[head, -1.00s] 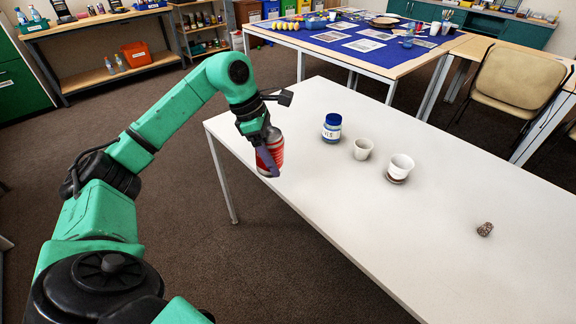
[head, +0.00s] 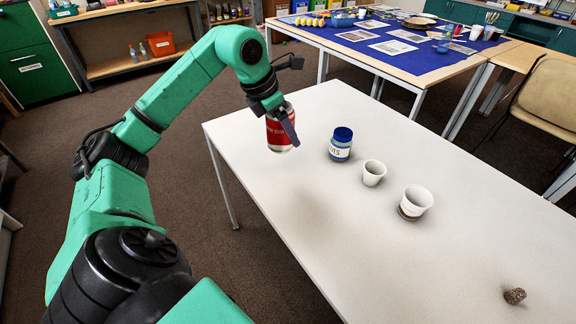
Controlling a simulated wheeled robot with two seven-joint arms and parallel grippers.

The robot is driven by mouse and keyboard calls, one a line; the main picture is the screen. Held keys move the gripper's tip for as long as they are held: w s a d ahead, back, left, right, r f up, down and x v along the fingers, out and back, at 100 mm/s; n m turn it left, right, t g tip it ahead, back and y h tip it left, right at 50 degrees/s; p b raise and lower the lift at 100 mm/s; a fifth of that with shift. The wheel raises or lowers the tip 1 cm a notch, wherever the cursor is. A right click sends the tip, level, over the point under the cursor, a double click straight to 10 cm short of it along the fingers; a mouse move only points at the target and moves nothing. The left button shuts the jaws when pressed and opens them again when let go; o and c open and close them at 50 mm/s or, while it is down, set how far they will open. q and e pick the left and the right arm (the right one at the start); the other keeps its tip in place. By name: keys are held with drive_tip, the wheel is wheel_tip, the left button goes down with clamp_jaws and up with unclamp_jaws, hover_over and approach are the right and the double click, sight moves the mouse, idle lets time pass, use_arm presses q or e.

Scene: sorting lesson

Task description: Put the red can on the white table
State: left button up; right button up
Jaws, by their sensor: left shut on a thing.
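The red can (head: 276,133) is held by my left gripper (head: 283,122), whose fingers are shut around its sides. The can looks upright or nearly so, over the far left part of the white table (head: 330,225). A faint dark patch lies on the tabletop below and right of it, perhaps its shadow, so the can seems to be above the surface. I cannot tell the exact gap. The can's top is partly hidden by the gripper. My right gripper does not show.
A small speckled brown object (head: 514,296) lies at the right. The table's left front is clear. A blue-covered table (head: 400,48) stands behind.

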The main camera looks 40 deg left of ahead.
use_arm(q)
drive_tip(key=f+b, duration=0.1)
drive_tip(key=f, duration=1.3)
drive_tip(key=shift+w+f+b, duration=0.1)
drive_tip(key=shift+w+b, duration=0.1)
drive_tip(key=shift+b, duration=0.15)
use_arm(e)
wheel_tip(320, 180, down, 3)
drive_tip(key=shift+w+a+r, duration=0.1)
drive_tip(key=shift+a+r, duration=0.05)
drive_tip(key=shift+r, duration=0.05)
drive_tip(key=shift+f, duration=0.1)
